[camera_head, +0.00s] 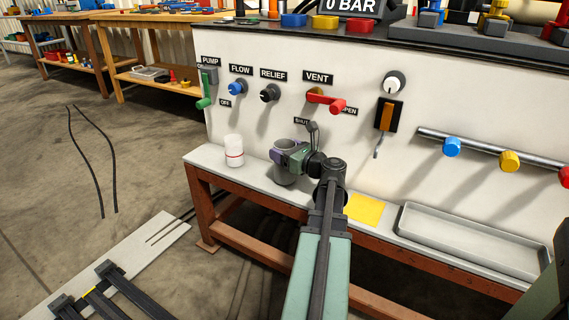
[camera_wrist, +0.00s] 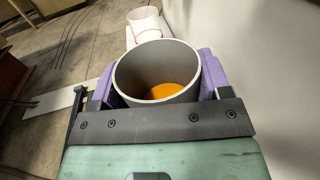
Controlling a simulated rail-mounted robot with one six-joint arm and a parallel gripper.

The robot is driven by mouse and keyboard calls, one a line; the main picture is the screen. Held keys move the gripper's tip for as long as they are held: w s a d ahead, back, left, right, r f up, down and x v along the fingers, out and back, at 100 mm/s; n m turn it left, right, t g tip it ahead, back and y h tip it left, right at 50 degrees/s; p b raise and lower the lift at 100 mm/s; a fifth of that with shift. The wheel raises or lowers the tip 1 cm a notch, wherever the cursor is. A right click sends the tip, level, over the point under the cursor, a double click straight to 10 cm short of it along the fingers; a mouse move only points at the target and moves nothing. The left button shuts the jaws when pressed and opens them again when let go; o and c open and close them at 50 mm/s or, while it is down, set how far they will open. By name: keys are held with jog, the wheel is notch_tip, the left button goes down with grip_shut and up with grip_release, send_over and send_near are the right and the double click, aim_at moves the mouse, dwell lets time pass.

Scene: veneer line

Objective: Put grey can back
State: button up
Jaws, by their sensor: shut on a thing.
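The grey can (camera_head: 285,177) is at the narrow bench below the control panel, to the right of a white cup. In the wrist view the grey can (camera_wrist: 157,62) is open at the top, with an orange bottom or contents inside. My gripper (camera_head: 288,155) is shut on it, with purple pads on both sides of its wall; in the wrist view my gripper (camera_wrist: 158,85) shows the same hold. The can is upright or nearly so. I cannot tell whether its base touches the bench.
The white cup (camera_head: 234,151) with a red band stands on the bench (camera_head: 205,157). A yellow square (camera_head: 365,209) and a grey tray (camera_head: 465,240) lie to the right. The panel above carries a red vent lever (camera_head: 326,100), knobs and an orange switch (camera_head: 386,117).

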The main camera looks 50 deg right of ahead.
jog(key=shift+f+p, duration=0.15)
jog(key=shift+p, duration=0.15)
jog(key=shift+f, duration=0.2)
jog(key=o, duration=1.2)
jog(key=shift+r, duration=0.25)
jog(key=s, duration=0.4)
jog(key=s+a, duration=0.1)
jog(key=s, duration=0.7)
jog(key=shift+a, duration=0.15)
